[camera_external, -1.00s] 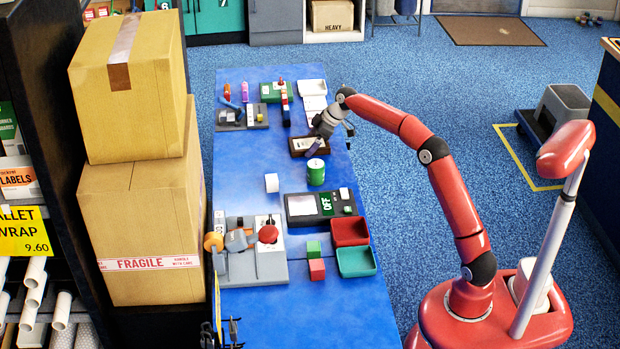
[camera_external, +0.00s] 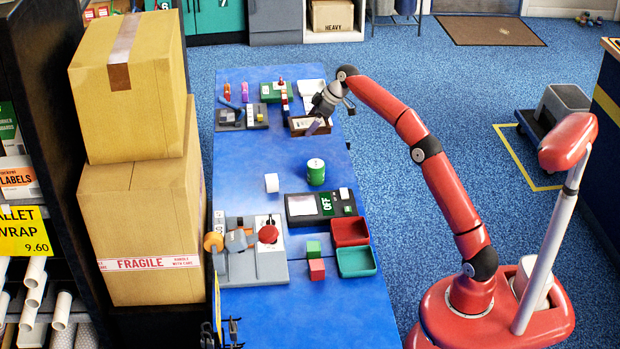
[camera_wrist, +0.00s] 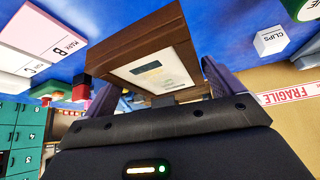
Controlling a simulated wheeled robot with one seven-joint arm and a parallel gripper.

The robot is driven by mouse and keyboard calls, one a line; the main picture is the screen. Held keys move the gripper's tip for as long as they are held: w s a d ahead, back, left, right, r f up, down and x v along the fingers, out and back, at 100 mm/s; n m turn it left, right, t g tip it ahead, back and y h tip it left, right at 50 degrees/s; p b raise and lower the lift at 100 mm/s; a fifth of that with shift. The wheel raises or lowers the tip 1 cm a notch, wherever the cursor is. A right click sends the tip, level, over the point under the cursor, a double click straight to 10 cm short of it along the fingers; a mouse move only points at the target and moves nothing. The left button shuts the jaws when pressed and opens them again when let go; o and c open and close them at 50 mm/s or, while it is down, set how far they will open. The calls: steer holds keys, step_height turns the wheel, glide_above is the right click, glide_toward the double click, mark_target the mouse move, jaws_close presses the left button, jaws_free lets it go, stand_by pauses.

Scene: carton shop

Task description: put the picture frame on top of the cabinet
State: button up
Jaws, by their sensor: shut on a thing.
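The picture frame (camera_external: 299,127) has a dark brown wooden border around a pale printed sheet. My gripper (camera_external: 319,122) is shut on it and holds it above the far part of the blue table. In the wrist view the frame (camera_wrist: 150,62) sits tilted between the purple fingers of my gripper (camera_wrist: 165,88), its printed face partly visible. Teal cabinets (camera_external: 218,16) and a grey cabinet (camera_external: 275,22) stand at the back beyond the table, their tops cut off by the picture edge. Teal doors (camera_wrist: 22,128) also show in the wrist view.
The blue table (camera_external: 250,170) carries a green can (camera_external: 316,172), a white block (camera_external: 272,183), a scale (camera_external: 318,206), red and teal trays (camera_external: 356,262) and several tools. Stacked cartons (camera_external: 140,230) stand left of it.

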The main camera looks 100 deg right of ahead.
steer(key=shift+r, duration=0.9)
